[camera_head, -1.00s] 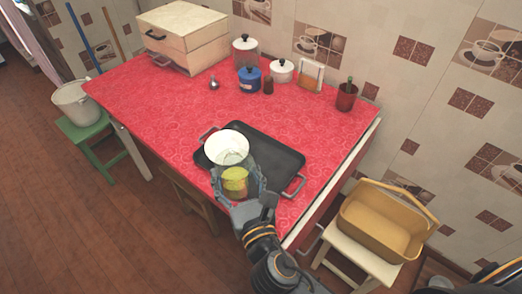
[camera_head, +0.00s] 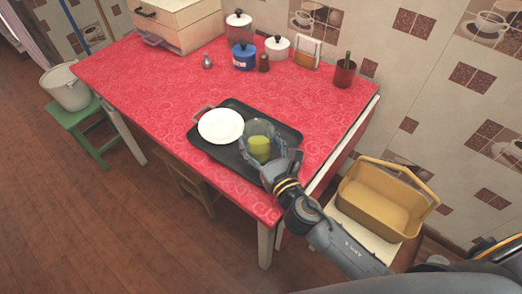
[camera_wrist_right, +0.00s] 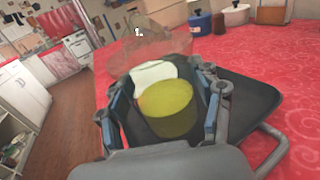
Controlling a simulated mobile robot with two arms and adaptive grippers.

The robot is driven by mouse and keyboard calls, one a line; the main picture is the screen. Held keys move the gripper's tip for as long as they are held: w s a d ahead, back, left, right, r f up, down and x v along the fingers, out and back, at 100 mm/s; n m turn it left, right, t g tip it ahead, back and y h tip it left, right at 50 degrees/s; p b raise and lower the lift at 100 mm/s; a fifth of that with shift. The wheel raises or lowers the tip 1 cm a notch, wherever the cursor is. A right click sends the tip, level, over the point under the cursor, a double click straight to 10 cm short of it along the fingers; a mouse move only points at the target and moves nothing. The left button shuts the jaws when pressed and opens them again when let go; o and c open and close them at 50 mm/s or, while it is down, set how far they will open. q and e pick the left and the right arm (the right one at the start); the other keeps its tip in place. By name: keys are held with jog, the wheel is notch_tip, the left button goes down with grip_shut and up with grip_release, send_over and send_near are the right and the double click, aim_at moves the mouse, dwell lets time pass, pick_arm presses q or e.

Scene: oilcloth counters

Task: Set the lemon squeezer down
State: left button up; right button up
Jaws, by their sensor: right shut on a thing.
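My right gripper (camera_head: 264,140) is shut on the lemon squeezer (camera_head: 259,149), a yellow-green body with a clear, see-through part. In the right wrist view the yellow squeezer body (camera_wrist_right: 172,108) sits between the two fingers, with the clear part (camera_wrist_right: 150,45) beyond it. The gripper holds it over the right half of a black tray (camera_head: 281,136); I cannot tell whether it touches the tray. A white plate (camera_head: 220,126) lies on the tray's left half, just left of the squeezer. My left gripper is not in view.
The tray lies on a red patterned table (camera_head: 150,95). Canisters, including a blue pot (camera_head: 244,57), a white pot (camera_head: 277,48) and a red cup (camera_head: 343,74), stand at the back. A yellow basket (camera_head: 385,200) is on a stool at right.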

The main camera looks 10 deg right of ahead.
aim_at(262, 149)
jog(key=shift+w+d+f+b, duration=0.1)
jog(key=shift+d+f+b, duration=0.1)
jog(key=shift+f+b, duration=0.55)
jog(key=shift+w+d+f+b, duration=0.15)
jog(key=shift+f+b, duration=0.1)
jog(key=shift+f, duration=0.9)
jog(key=shift+s, duration=0.1)
jog(key=shift+f, duration=0.15)
jog(key=o, duration=1.4)
jog(key=shift+c, duration=0.2)
